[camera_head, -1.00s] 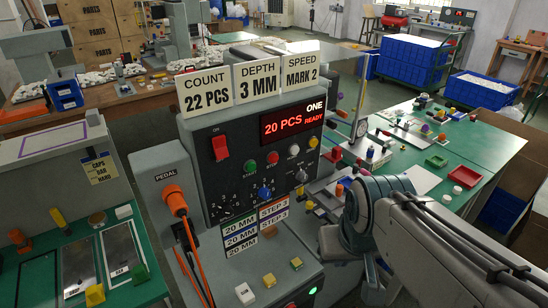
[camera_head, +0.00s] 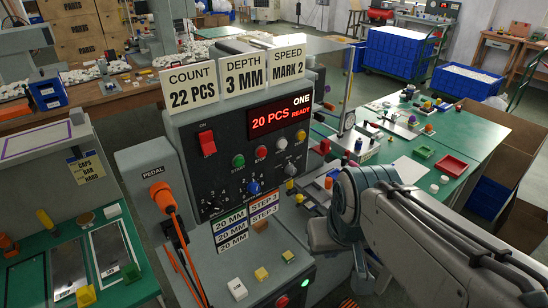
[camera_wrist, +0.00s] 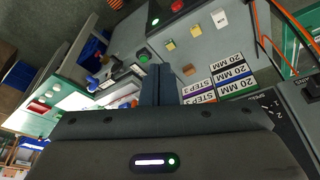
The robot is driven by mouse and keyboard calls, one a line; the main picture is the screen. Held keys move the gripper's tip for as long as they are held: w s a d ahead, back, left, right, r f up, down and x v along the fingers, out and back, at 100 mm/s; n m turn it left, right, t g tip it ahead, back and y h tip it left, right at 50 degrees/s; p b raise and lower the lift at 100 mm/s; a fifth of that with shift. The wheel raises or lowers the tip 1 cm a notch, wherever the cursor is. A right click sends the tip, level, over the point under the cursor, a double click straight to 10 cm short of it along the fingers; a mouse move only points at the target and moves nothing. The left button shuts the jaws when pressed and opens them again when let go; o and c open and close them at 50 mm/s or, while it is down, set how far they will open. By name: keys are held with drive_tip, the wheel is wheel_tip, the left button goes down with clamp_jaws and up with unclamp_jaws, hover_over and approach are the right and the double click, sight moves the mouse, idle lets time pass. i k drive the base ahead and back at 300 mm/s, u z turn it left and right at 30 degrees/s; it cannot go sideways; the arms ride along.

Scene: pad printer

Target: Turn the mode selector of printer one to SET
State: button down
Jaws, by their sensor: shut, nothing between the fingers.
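Printer one (camera_head: 185,130) is the grey machine with a dark control panel; its red display reads "20 PCS READY" and "ONE".
A red rocker switch (camera_head: 207,143) and several coloured buttons share the panel. An orange pedal plug (camera_head: 162,195) with cables is at the left. Step labels (camera_head: 232,232) and small blocks (camera_head: 261,274) are below. A green table (camera_head: 480,140) stands at the right.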

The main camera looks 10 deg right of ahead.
sight(290, 170)
drive_tip(key=z, duration=1.55)
drive_tip(key=k, duration=0.35)
drive_tip(key=u, duration=0.8)
